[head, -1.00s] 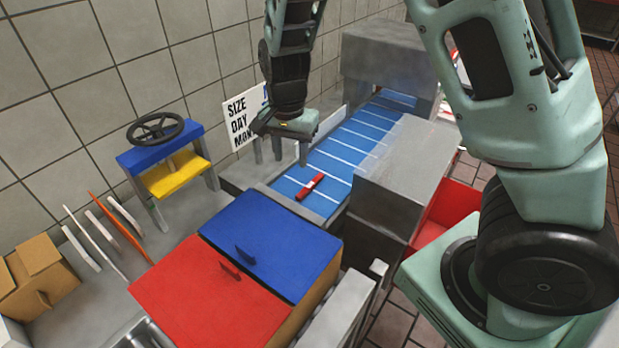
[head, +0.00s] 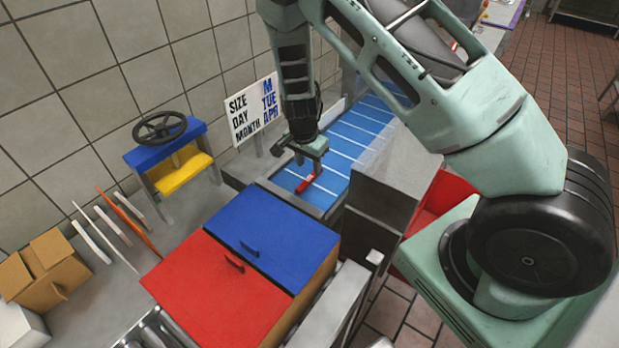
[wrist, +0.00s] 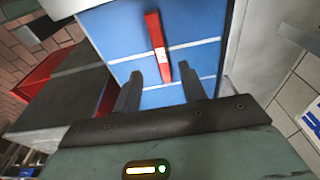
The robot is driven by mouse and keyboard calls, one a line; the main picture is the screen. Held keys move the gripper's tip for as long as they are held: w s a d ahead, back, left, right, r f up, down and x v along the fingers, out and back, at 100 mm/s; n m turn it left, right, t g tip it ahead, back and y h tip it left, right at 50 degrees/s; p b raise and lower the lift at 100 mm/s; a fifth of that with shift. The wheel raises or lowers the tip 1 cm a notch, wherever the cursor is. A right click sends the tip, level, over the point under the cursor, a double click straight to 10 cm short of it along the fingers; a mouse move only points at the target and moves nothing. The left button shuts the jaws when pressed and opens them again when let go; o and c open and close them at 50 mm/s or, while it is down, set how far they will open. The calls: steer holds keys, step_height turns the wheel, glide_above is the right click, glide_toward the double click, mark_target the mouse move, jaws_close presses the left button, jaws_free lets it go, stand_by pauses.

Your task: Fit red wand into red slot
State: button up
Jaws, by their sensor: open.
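The red wand (head: 306,184) lies on the blue conveyor belt with white cross lines, near the belt's front end. In the wrist view the red wand (wrist: 157,45) has a white mark on its middle, and its lower end reaches between my finger tips. My gripper (head: 306,162) is just above the belt at the wand, pointing down. In the wrist view my gripper (wrist: 164,75) is open, with one finger on each side of the wand's near end and gaps between. I cannot pick out a red slot for certain.
A box with a red lid (head: 215,290) and a blue lid (head: 275,238) stands in front of the belt (head: 352,140). A grey housing (head: 385,195) flanks the belt on the right. A sign (head: 252,112) stands behind. A blue and yellow stand (head: 182,175) with a wheel is left.

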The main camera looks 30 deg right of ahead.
mark_target(310, 178)
steer(key=shift+w+d+f+p, duration=0.15)
steer(key=shift+f+p, duration=0.5)
steer(key=shift+f, duration=0.75)
steer(key=shift+w+d+f+p, duration=0.1)
steer(key=shift+f+p, duration=0.5)
steer(key=shift+f, duration=0.75)
steer(key=shift+c, duration=0.3)
jaws_close()
